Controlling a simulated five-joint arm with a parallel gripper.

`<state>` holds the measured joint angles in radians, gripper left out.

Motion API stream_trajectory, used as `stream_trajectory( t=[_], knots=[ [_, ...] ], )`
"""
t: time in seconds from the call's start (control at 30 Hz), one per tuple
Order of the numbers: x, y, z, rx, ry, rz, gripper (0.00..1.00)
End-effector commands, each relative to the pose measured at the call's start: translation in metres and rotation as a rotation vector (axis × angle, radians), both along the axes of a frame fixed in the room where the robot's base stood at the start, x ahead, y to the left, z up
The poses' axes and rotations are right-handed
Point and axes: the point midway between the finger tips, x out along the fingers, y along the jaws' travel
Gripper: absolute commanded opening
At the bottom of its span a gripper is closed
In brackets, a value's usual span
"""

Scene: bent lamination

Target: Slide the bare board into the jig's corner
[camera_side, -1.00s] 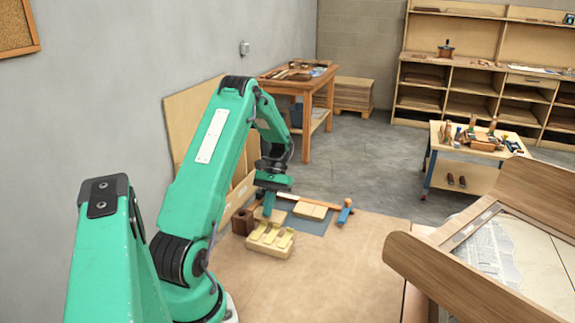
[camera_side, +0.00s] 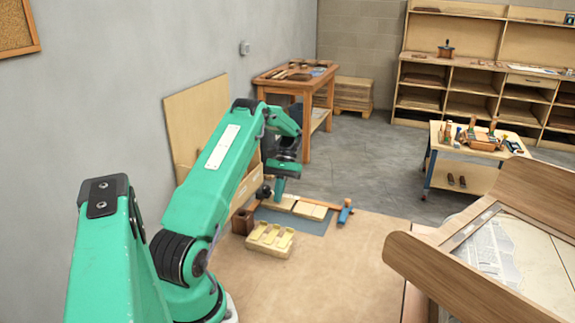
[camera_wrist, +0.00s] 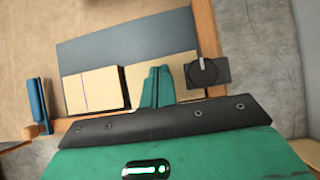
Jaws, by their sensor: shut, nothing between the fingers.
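Two pale boards lie on the blue-grey plate of the jig (camera_wrist: 130,45), along its wooden fence. In the wrist view the left board (camera_wrist: 90,91) has a thin purple line across it. In the side view my gripper (camera_side: 279,192) is at the fence, by the boards (camera_side: 311,210).
A yellow block with several hollows (camera_side: 269,240) and a brown cup (camera_side: 242,221) stand at the near side of the jig. A blue clamp (camera_side: 345,212) is at the fence's right end. The brown bench top (camera_side: 330,265) is clear at the front right.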

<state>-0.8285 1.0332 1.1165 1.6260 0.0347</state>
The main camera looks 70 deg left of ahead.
Motion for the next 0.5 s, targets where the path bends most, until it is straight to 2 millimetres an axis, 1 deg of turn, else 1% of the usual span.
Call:
stream_trajectory(
  t=[0.03, 0.37, 0.5],
  knots=[
    [0.0025, 0.0021, -0.0079, 0.012, -0.011, -0.001, 0.0],
    [0.0024, 0.0018, -0.0073, 0.011, -0.01, -0.001, 0.0],
    [0.0024, 0.0018, -0.0007, 0.012, -0.011, -0.001, 0.0]
  ],
)
